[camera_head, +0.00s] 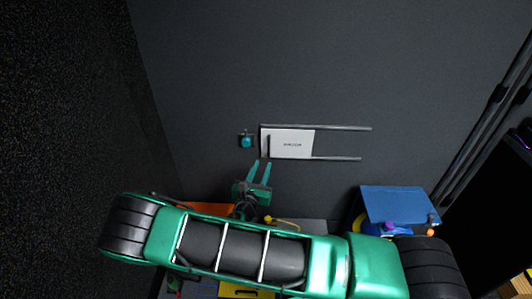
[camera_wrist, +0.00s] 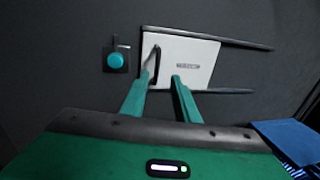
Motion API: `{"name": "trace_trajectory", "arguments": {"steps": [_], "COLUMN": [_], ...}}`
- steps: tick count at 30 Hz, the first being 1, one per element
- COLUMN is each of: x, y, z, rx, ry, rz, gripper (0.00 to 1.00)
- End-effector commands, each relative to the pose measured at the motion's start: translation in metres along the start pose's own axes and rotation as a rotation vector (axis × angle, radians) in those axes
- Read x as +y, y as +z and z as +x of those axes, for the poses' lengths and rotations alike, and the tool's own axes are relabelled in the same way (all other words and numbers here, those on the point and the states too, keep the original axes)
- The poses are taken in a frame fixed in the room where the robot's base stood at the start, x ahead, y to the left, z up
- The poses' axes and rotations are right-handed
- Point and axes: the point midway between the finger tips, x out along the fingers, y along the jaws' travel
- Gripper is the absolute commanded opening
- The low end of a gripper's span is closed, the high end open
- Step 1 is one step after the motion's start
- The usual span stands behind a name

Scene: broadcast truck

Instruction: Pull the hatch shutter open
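The hatch shutter is a white panel (camera_head: 292,144) with a small dark label, set between two horizontal rails on the dark wall. It sits at the left end of the rails. It also shows in the wrist view (camera_wrist: 203,62). A dark upright handle (camera_wrist: 152,66) stands near its left edge. My gripper (camera_head: 261,163) is open, its two green fingers pointing at the shutter from below. In the wrist view the left fingertip (camera_wrist: 151,76) overlaps the handle and the right one lies over the panel. I cannot tell whether either finger touches.
The upper rail (camera_head: 345,128) and lower rail (camera_head: 338,159) run right past the panel, with bare wall between them. A teal round button (camera_wrist: 116,60) on a dark plate is left of the shutter. A blue panel (camera_head: 400,205) stands at lower right.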

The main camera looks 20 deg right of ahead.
Motion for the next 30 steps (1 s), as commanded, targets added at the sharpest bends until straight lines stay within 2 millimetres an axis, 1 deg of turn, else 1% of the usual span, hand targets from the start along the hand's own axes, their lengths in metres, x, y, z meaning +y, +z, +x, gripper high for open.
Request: {"name": "trace_trajectory", "arguments": {"steps": [2, 5, 8, 18, 21, 25, 30], "x": [0.004, 0.005, 0.004, 0.005, 0.005, 0.006, 0.006], "y": [-0.002, -0.002, -0.002, -0.001, -0.001, -0.001, -0.001], "z": [0.000, 0.006, 0.019, 0.078, 0.091, 0.101, 0.106], "rx": [-0.005, -0.007, -0.008, -0.007, -0.006, -0.006, -0.006], "ry": [0.014, 0.018, 0.016, 0.015, 0.015, 0.017, 0.017], "rz": [-0.015, -0.019, -0.017, -0.015, -0.016, -0.015, -0.017], "gripper": [0.28, 0.28, 0.28, 0.28, 0.28, 0.28, 0.28]}}
